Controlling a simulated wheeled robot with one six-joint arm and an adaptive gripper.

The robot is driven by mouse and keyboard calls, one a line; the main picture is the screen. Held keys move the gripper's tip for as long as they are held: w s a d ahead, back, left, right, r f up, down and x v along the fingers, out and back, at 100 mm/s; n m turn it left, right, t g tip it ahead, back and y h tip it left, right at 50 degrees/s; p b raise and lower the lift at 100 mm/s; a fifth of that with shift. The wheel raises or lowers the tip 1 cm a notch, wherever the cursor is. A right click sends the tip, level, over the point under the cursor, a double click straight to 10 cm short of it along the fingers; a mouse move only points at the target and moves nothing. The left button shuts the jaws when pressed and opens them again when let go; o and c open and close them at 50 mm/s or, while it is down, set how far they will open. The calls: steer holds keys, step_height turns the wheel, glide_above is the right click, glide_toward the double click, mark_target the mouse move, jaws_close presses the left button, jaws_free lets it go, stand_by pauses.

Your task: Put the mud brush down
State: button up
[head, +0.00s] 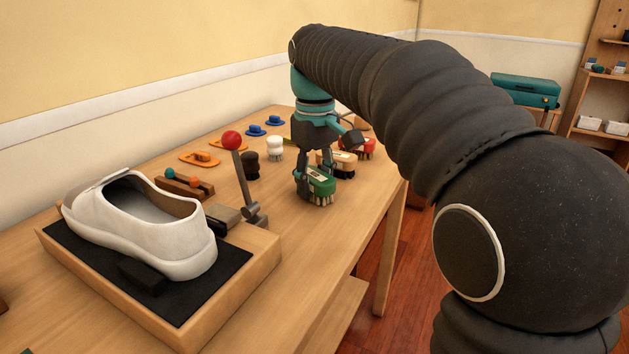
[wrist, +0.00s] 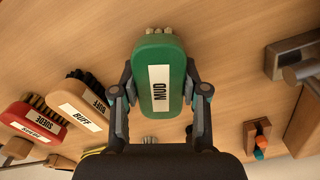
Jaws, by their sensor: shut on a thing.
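My gripper (head: 308,178) is shut on the green mud brush (head: 321,186), over the right part of the wooden table. In the wrist view the brush (wrist: 160,80) sits between the two fingers (wrist: 159,92), its white MUD label facing the camera. Its pale bristles point down toward the table in the head view. I cannot tell whether they touch the wood. The cream buff brush (head: 343,163) and red suede brush (head: 366,147) are just behind it; they also show at the left of the wrist view as the buff brush (wrist: 80,103) and suede brush (wrist: 32,123).
A white shoe (head: 145,228) sits on a black-topped wooden stand (head: 258,262) with a red-knobbed lever (head: 240,175). The table (head: 305,250) is bare in front of the mud brush.

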mark_target(314, 175)
steer(key=o, duration=1.3)
step_height(314, 175, up, 12)
steer(key=shift+r+p, duration=0.1)
steer(key=shift+p, duration=0.65)
steer(key=shift+a, duration=0.1)
